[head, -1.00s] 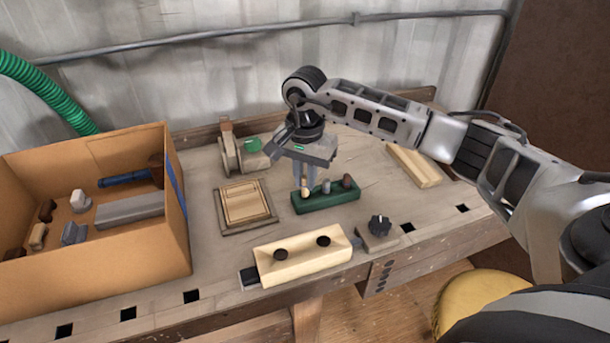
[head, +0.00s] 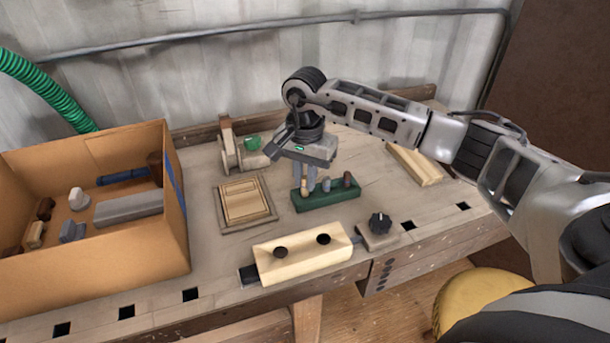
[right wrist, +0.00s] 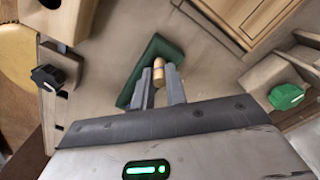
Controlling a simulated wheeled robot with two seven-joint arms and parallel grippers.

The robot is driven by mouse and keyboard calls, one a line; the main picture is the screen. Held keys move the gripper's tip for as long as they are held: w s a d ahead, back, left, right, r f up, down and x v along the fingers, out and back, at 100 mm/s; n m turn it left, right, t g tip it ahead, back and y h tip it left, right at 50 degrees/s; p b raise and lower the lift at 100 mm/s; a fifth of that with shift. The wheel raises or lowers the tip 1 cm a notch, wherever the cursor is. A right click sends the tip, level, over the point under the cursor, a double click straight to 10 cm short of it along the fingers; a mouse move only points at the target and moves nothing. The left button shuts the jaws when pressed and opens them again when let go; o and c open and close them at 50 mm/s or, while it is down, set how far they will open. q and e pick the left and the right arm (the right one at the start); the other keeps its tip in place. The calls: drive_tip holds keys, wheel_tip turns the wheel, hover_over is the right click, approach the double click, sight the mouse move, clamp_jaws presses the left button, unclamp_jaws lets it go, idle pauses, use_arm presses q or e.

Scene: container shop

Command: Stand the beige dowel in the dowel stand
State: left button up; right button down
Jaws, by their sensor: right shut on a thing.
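The dowel stand (head: 328,201) is a long green block on the workbench. A grey dowel (head: 326,185) stands at its middle and a brown dowel (head: 347,179) at its right end. The beige dowel (head: 304,186) is upright at the stand's left end; I cannot tell how deep its foot sits. My right gripper (head: 309,184) points down from above and is shut on the beige dowel. In the right wrist view the dowel (right wrist: 158,74) shows between the two fingertips (right wrist: 160,88), over the green stand (right wrist: 150,58). My left gripper is out of view.
A cardboard box (head: 100,265) with several parts stands at the left. A wooden tray (head: 245,203) lies left of the stand. A pale block with two dark holes (head: 302,262) and a black knob (head: 380,222) are in front. Pale boards (head: 415,164) lie at the right.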

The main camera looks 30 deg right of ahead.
drive_tip(key=shift+f+b, duration=0.35)
drive_tip(key=shift+f, duration=0.1)
idle(0.4)
drive_tip(key=c, duration=1.3)
unclamp_jaws()
drive_tip(key=shift+c, duration=0.2)
drive_tip(key=shift+r+p, duration=1.25)
drive_tip(key=shift+r, duration=0.65)
drive_tip(key=shift+r+p, duration=1)
drive_tip(key=shift+r, duration=0.65)
